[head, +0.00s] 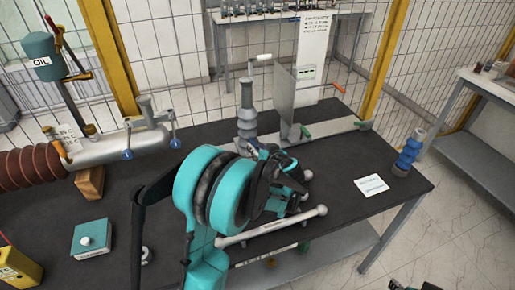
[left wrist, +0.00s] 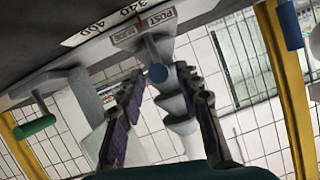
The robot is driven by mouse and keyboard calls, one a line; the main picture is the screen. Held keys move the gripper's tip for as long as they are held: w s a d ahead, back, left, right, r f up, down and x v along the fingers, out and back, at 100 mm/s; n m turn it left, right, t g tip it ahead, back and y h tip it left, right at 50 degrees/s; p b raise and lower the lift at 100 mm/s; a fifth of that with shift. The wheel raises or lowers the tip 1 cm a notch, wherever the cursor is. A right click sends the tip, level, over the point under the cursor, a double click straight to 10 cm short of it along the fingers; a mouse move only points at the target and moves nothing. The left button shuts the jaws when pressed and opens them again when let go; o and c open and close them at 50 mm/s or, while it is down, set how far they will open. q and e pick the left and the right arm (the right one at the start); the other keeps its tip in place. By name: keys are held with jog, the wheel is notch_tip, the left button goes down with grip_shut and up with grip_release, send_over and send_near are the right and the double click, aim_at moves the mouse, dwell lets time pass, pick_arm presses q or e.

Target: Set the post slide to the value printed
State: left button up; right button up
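The post slide carries a grey label block marked POST (left wrist: 145,27) in the left wrist view, with a red index line beside a white scale strip (left wrist: 100,25) where 340 and 400 show. A stem with a blue ball knob (left wrist: 157,74) sticks out from the slide. My left gripper (left wrist: 159,78) is open, one finger on each side of the knob, with gaps visible. In the head view, my left gripper (head: 278,158) is by the grey ribbed post (head: 246,115) and hides the knob. A white printed card (head: 371,186) lies on the table, its writing too small to read.
An upright grey plate (head: 281,98) stands beside the post on a rail (head: 345,127) with green handles. A teal box (head: 91,238) is at left. A small dark-and-teal part, perhaps my right gripper, shows at the bottom edge.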

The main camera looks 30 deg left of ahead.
pick_arm(q)
grip_shut()
jog(key=s+a, duration=0.4)
jog(key=shift+s, duration=0.35)
jog(key=shift+o, duration=1.8)
grip_release()
jog(key=v, duration=1.2)
